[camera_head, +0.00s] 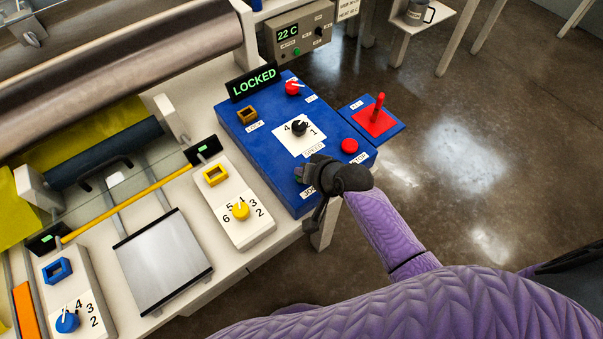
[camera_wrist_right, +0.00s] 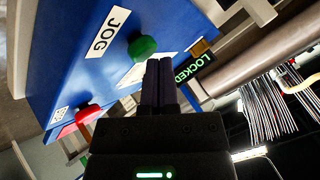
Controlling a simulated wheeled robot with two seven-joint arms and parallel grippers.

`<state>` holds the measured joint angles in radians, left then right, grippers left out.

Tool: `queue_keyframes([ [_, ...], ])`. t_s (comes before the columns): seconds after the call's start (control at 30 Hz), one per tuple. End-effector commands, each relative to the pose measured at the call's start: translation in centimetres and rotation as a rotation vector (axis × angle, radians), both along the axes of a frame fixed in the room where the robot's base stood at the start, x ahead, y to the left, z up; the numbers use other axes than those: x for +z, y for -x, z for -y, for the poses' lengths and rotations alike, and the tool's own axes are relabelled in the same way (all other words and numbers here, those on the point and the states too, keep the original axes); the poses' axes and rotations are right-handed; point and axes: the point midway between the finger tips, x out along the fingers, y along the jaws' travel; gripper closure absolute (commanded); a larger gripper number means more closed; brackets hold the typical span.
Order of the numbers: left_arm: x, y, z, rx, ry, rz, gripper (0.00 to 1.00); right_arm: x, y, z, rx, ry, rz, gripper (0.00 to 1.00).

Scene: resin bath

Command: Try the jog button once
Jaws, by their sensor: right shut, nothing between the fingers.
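The green jog button (camera_wrist_right: 142,46) sits on the blue control panel (camera_wrist_right: 85,60), beside a white label reading JOG (camera_wrist_right: 107,32). My right gripper (camera_wrist_right: 160,68) is shut and empty, its fingertips close to the button in the wrist view. I cannot tell whether they touch it. In the head view my right gripper (camera_head: 306,173) is over the near edge of the blue panel (camera_head: 262,150) and mostly hides the button. A display reading LOCKED (camera_head: 254,83) stands at the panel's back. My left gripper is not in view.
On the panel are a red button (camera_head: 349,146), a black selector knob (camera_head: 299,127) and a red-topped switch (camera_head: 292,87). A red lever (camera_head: 379,105) stands to the right. A white box with a yellow knob (camera_head: 240,210) is at the left. Open floor lies right.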

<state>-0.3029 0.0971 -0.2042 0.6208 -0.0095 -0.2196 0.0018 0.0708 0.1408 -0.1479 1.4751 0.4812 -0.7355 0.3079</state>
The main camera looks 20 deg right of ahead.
Motion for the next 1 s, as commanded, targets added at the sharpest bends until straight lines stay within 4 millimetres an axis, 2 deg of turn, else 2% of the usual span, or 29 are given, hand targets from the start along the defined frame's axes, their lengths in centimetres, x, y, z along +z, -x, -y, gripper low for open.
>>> queue_keyframes([
  [1.0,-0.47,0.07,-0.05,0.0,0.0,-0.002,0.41,-0.84,0.03,0.0,0.0,0.001,-0.001,1.0],
])
